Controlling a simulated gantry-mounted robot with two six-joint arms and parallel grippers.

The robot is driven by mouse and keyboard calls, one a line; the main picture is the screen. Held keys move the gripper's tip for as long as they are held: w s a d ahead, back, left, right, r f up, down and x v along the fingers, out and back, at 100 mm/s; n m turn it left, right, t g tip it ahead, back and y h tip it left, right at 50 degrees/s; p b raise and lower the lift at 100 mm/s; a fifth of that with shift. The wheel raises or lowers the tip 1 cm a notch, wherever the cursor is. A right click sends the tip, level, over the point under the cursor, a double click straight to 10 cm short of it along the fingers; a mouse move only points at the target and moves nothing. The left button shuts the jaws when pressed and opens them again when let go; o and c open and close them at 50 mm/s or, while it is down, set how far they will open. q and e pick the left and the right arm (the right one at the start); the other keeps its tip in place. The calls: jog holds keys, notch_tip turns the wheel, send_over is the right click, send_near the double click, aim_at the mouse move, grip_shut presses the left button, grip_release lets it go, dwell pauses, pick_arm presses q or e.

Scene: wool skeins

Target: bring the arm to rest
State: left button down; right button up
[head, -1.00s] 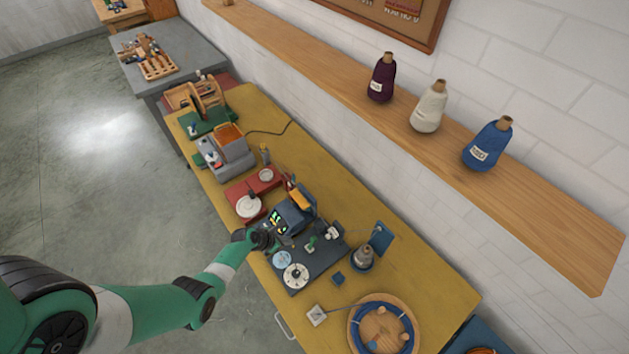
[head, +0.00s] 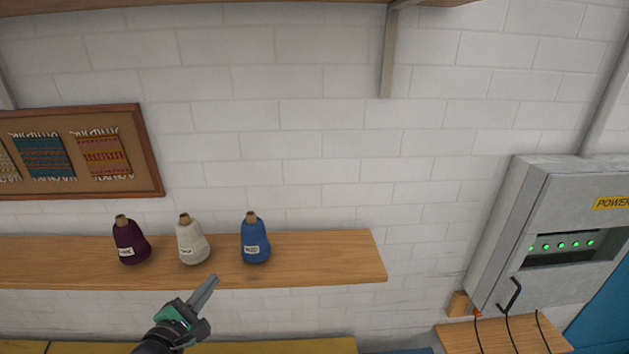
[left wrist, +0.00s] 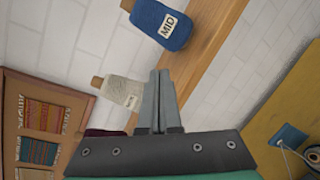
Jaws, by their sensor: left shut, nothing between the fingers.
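My left gripper (head: 204,290) is raised in front of the wooden shelf, its fingers closed together with nothing between them. In the left wrist view the shut fingers (left wrist: 159,95) point toward the shelf and the cones. Right of centre in the head view, my right arm does not show. On the shelf stand a dark purple cone (head: 130,242), a cream cone (head: 192,243) and a blue cone (head: 255,242), all upright. In the left wrist view the blue cone (left wrist: 163,22) carries a label reading MID, and the cream cone (left wrist: 122,92) is beside it.
The wooden shelf (head: 330,260) runs along a white brick wall. A framed board of woven samples (head: 150,175) hangs at left. A grey power cabinet (head: 520,220) with green lights and cables is at right. A yellow tabletop (head: 280,346) shows at the bottom.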

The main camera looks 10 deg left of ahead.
pick_arm(q)
jog(key=s+d+r+m+t+h, duration=0.15)
jog(key=d+r+m, duration=0.25)
jog(key=r, duration=0.5)
jog(key=s+d+r+m+t+h, duration=0.1)
jog(key=s+d+r+m+t, duration=0.2)
jog(key=r, duration=0.7)
jog(key=s+d+r+m+t+h, duration=0.1)
jog(key=s+d+r+m+t, duration=0.2)
jog(key=r, duration=0.6)
jog(key=s+r+m+t+y, duration=0.2)
jog(key=s+r+m+t, duration=0.1)
jog(key=s+r+m, duration=0.9)
jog(key=s+m, duration=0.2)
jog(key=m, duration=0.1)
jog(key=shift+s+r+m+t, duration=0.15)
jog(key=shift+s+m+t, duration=0.05)
jog(key=shift+m+t, duration=0.15)
jog(key=shift+d, duration=0.1)
